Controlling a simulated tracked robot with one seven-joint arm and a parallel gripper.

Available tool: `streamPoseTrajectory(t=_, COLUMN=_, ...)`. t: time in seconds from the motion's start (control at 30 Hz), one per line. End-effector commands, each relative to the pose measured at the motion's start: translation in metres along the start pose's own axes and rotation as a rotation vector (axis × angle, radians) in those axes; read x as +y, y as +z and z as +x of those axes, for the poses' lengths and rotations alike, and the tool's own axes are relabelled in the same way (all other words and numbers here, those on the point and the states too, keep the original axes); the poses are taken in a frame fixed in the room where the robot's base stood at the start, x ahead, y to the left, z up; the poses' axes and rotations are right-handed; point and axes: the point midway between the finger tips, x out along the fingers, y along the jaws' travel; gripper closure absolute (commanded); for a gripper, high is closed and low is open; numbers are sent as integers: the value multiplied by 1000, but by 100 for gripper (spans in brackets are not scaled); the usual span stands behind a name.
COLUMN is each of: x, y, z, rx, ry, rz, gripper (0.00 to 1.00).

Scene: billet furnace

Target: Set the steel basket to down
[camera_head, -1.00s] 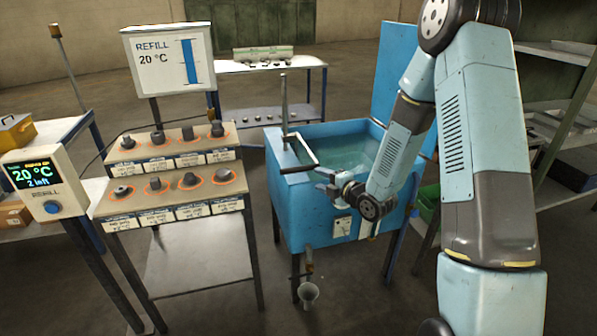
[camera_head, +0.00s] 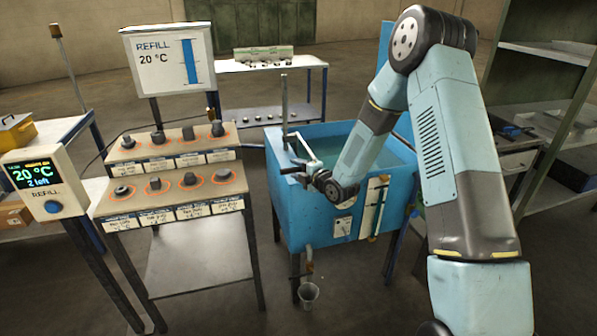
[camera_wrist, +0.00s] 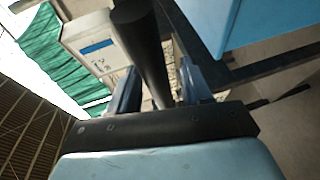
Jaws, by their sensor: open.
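The blue quench tank (camera_head: 290,215) stands in the middle of the head view, with water inside. A thin upright post (camera_head: 284,105) rises at its left rim, with a crank-like handle (camera_head: 301,143) beside it. The steel basket itself cannot be made out. My gripper (camera_head: 292,171) is at the tank's front left corner, by the handle's near end. In the wrist view, a dark round bar (camera_wrist: 138,40), seemingly the handle's grip, passes between the two fingers of my gripper (camera_wrist: 158,90). The fingers are open; whether either touches the bar is unclear.
A stand with several dark samples (camera_head: 157,186) is left of the tank, beside a temperature display (camera_head: 40,183) and a refill sign (camera_head: 168,58). Shelves (camera_head: 545,55) stand at right.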

Motion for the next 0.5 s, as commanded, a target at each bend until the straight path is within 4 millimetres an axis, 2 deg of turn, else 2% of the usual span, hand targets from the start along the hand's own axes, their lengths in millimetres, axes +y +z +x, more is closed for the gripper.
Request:
streamPoseTrajectory(t=0.2, x=0, y=0, z=0, rx=0, ry=0, rz=0, gripper=52)
streamPoseTrajectory(t=0.5, x=0, y=0, z=0, rx=0, ry=0, rz=0, gripper=81)
